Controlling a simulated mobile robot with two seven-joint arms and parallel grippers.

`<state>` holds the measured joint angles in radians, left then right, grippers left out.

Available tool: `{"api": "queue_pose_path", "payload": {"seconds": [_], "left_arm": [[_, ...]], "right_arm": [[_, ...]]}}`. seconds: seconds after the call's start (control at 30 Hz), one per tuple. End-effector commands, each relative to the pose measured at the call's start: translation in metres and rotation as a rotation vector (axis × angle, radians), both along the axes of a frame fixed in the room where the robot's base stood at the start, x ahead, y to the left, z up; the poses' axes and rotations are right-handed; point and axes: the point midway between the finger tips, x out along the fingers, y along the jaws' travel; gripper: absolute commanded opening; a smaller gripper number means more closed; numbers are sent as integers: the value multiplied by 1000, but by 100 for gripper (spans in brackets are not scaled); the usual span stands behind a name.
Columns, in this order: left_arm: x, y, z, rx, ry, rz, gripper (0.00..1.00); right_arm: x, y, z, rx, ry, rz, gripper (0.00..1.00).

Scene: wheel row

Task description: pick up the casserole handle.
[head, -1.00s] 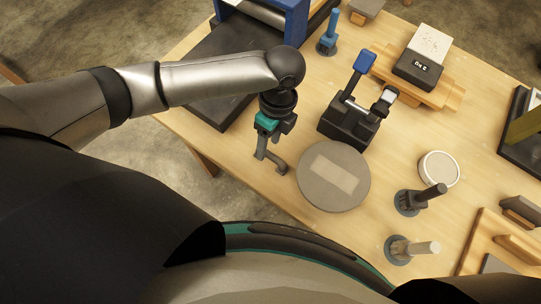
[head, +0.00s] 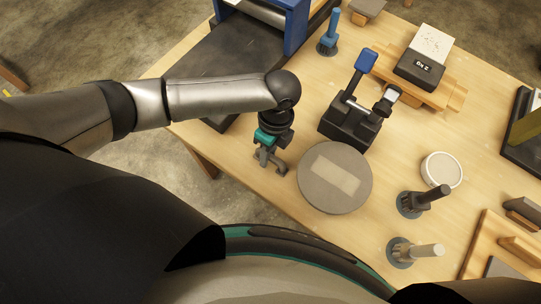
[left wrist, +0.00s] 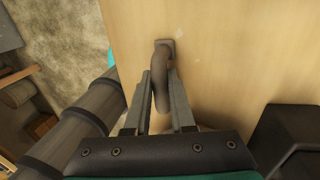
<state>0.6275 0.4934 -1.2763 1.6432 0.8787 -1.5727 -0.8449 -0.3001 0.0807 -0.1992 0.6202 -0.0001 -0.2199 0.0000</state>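The casserole handle (left wrist: 161,78) is a dark, curved bar with a square foot, seen in the left wrist view near the table edge. It also shows small in the head view (head: 281,168), partly covered by my left gripper. My left gripper (head: 268,160) points down over it. In the left wrist view, the two grey fingers of my left gripper (left wrist: 160,75) lie on either side of the handle, very close to it. Whether they press on it I cannot tell. My right gripper is not in view.
A round grey disc (head: 318,193) lies just right of the handle. A black device with a blue-tipped lever (head: 347,128) stands behind it. A white round dish (head: 441,170) and upright tools (head: 416,203) are further right. A dark flat slab lies at the left.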

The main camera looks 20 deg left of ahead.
Motion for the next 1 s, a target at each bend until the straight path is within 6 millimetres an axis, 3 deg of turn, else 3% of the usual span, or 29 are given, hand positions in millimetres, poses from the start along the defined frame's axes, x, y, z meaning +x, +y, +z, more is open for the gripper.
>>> {"api": "queue_pose_path", "payload": {"seconds": [0.17,0.77,1.0], "left_arm": [[0,0,0,0,0,0,0],[0,0,2,0,-1,0,0],[1,0,27,-3,-2,-1,0]], "right_arm": [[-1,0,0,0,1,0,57],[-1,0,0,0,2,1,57],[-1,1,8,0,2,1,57]]}}
